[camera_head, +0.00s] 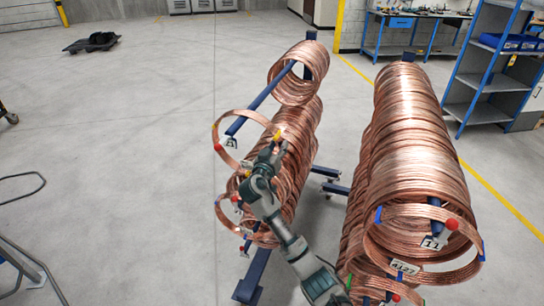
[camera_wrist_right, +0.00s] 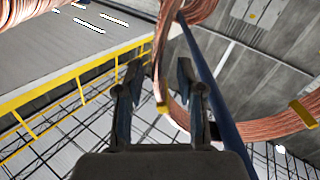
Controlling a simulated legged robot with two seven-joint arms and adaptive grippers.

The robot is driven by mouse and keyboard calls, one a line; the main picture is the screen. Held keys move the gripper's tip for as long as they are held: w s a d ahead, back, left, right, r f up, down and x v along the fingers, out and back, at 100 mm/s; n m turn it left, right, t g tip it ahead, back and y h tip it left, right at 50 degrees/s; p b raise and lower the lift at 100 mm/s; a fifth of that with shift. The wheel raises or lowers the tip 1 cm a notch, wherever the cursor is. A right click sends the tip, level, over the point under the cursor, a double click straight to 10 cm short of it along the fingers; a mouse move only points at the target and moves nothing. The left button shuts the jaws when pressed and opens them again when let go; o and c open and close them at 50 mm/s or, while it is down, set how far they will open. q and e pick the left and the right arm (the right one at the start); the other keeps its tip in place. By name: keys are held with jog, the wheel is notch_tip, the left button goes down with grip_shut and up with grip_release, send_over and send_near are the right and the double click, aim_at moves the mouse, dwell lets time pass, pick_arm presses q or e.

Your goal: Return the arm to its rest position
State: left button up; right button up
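My right arm (camera_head: 292,245) reaches up from the lower right in the head view. Its gripper (camera_head: 272,152) is beside the left rack, near a single copper coil (camera_head: 218,152) hanging toward the front of the upper blue bar (camera_head: 258,100). In the right wrist view the gripper (camera_wrist_right: 157,72) has its two fingers spread apart. My left gripper is not in view.
A second row of copper coils (camera_head: 412,150) stands at the right. Blue shelves (camera_head: 492,80) and a workbench (camera_head: 412,32) are at the back right. A dark dolly (camera_head: 92,42) is at the back left. The floor left of the racks is mostly clear.

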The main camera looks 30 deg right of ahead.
jog(key=v, duration=0.8)
notch_tip(320, 180, down, 23)
jog(key=s+a+n+g+y+p, duration=0.2)
jog(key=n+y, duration=0.3)
jog(key=s+a+f+n+g+y, duration=0.1)
jog(key=s+f+y, duration=0.1)
jog(key=s+f, duration=0.5)
jog(key=s+a+f+n+g+y, duration=0.1)
jog(key=s+f, duration=0.1)
jog(key=f, duration=0.9)
jog(key=s+a+f+n+g+y+p, duration=0.2)
jog(key=s+a+f+g+y, duration=0.1)
jog(key=s+f, duration=1.25)
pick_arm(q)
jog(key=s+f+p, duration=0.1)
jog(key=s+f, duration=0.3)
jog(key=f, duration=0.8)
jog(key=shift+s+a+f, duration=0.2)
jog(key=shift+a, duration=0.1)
pick_arm(e)
jog(key=s+a+f+g+y, duration=0.1)
jog(key=s+f, duration=0.3)
jog(key=s, duration=0.7)
jog(key=s+a+f+g+y, duration=0.1)
jog(key=s+f+g, duration=0.2)
jog(key=s, duration=0.9)
jog(key=shift+f, duration=0.65)
jog(key=shift+a, duration=0.1)
